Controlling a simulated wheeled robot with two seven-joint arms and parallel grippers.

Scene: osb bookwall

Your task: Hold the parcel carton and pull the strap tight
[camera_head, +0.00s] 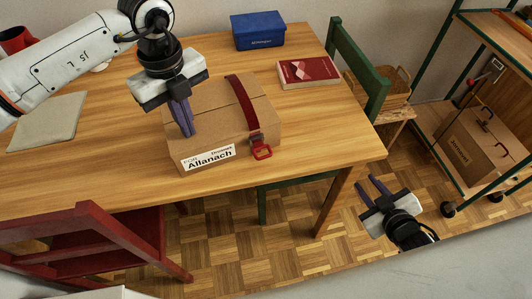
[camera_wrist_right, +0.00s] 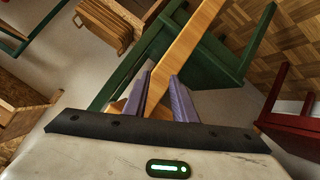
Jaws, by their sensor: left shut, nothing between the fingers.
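The parcel carton (camera_head: 193,122) is a brown cardboard box labelled "Allanach" near the front edge of the wooden table. A dark red strap (camera_head: 243,102) runs over its top and down the front, ending in a buckle with a bright red pull ring (camera_head: 262,152). My left gripper (camera_head: 188,134) is shut and empty, pointing down at the left part of the carton and hiding some of it. Whether it touches the carton I cannot tell. My right gripper (camera_head: 370,186) is open and empty, off the table's right front corner; its two fingers also show in the right wrist view (camera_wrist_right: 160,98).
A blue box (camera_head: 259,31) and a red book (camera_head: 308,73) lie on the wooden table (camera_head: 325,128). A green chair (camera_head: 357,68) stands at its right end, a red chair (camera_head: 88,243) at front left. A shelf trolley (camera_head: 466,165) with another carton stands at right.

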